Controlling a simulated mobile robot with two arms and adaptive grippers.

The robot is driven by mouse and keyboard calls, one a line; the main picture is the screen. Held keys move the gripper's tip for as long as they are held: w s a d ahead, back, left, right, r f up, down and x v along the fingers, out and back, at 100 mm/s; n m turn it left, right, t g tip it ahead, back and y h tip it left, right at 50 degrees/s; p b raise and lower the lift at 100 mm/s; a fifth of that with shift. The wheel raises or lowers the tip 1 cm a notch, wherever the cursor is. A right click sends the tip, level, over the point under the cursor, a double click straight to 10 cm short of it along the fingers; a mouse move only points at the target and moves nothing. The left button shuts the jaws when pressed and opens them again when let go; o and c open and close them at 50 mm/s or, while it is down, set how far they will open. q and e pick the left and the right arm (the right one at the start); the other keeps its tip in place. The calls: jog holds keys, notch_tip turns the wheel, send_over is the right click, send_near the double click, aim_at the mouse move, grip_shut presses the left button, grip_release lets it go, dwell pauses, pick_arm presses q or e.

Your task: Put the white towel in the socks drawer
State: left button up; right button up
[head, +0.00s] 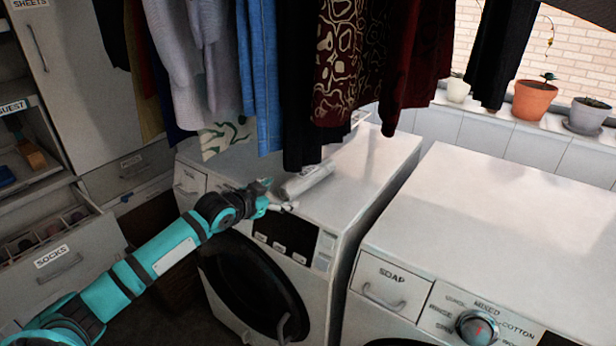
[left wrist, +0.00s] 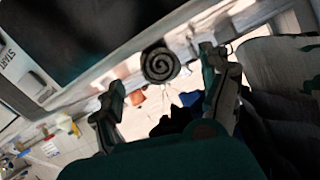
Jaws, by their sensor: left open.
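The rolled white towel (head: 306,181) lies on top of the left washing machine, near its front edge. My right gripper is not in view.
Hanging clothes (head: 340,60) come down low over the left washing machine (head: 365,170). A second washing machine (head: 500,215) with a soap drawer stands to the right. Potted plants (head: 533,100) line the window sill. The guest compartment (head: 15,120) is above the socks drawer.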

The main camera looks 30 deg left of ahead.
aim_at(292, 187)
pick_arm(q)
jog(key=x, duration=0.2)
jog(key=r+p+x, duration=0.1)
jog(key=x, duration=0.2)
jog(key=shift+w+p, duration=0.25)
jog(key=shift+p, duration=0.05)
jog(key=shift+w+f, duration=0.15)
jog(key=shift+w, duration=0.2)
jog(key=shift+s, duration=0.1)
jog(key=shift+c, duration=0.9)
jog(key=c, duration=1.2)
jog(key=shift+r, duration=0.25)
